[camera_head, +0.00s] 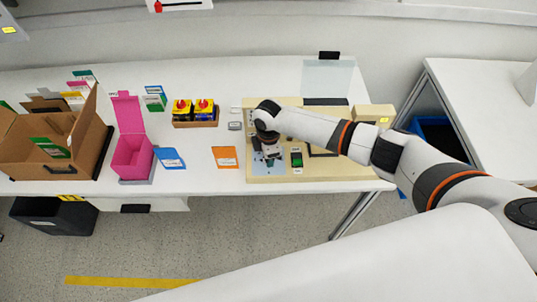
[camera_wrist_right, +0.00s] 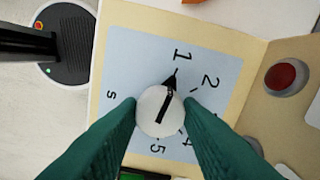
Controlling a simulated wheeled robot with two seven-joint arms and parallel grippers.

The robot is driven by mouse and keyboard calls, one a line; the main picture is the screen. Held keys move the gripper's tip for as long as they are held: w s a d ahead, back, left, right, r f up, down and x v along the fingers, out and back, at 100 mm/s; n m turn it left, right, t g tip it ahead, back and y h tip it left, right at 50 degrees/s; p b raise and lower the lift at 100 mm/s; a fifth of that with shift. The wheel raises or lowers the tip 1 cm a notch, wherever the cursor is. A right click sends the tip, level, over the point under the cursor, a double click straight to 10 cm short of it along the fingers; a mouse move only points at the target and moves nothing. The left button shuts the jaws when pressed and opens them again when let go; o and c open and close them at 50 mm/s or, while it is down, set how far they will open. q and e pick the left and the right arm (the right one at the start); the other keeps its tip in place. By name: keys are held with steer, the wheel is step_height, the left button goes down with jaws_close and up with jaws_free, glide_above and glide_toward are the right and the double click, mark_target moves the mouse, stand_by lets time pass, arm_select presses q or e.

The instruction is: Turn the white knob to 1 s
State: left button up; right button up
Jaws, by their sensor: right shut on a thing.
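The white knob (camera_wrist_right: 152,103) is in the middle of the right wrist view, on a light blue dial plate (camera_wrist_right: 130,55) marked with numbers and an "s". Its black pointer points at about the 1. My right gripper (camera_wrist_right: 160,108) has its two green fingers on either side of the knob, shut on it. In the head view my right gripper (camera_head: 268,158) points down over the blue plate (camera_head: 262,169), and the knob is hidden there. My left gripper is not in view.
The plate sits on a beige board (camera_head: 325,174) near the table's front edge. A red button (camera_wrist_right: 281,76) is right of the dial. A green-and-black device (camera_head: 297,158) stands close right of the gripper. An orange card (camera_head: 225,157) lies left of the board.

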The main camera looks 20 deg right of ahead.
steer(key=o, duration=1)
step_height(320, 180, up, 12)
steer(key=shift+r+b, duration=0.1)
steer(key=shift+b, duration=1.15)
